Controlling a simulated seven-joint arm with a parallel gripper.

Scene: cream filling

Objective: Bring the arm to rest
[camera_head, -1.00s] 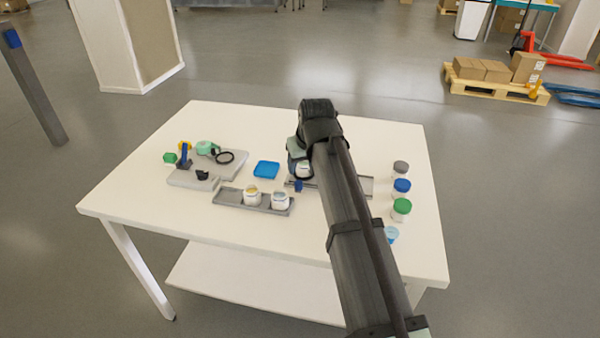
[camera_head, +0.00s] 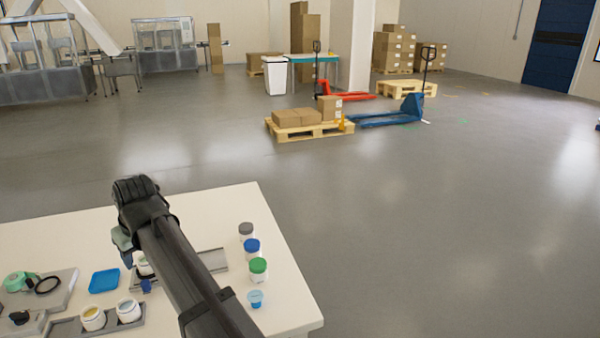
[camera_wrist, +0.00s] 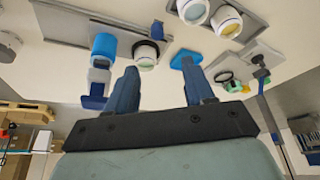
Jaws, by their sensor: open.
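My gripper (camera_head: 122,243) is at the end of my dark arm, over the table (camera_head: 235,215). In the wrist view my gripper (camera_wrist: 158,68) has its two blue-grey fingers spread, with nothing held between them. A white jar (camera_head: 144,264) stands on a grey tray (camera_head: 213,259) beyond the fingers, partly hidden by my arm in the head view. The jar also shows past the fingertips in the wrist view (camera_wrist: 145,58). A blue cylinder (camera_wrist: 103,46) shows beside the left finger; I cannot tell whether it touches.
Two open jars (camera_head: 93,318) (camera_head: 128,310) stand on another tray. A blue dish (camera_head: 104,281) lies nearby. Lidded jars, grey (camera_head: 246,231), blue (camera_head: 252,248) and green (camera_head: 258,269), and a light-blue cup (camera_head: 256,298) line the right side. The floor right of the table is clear.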

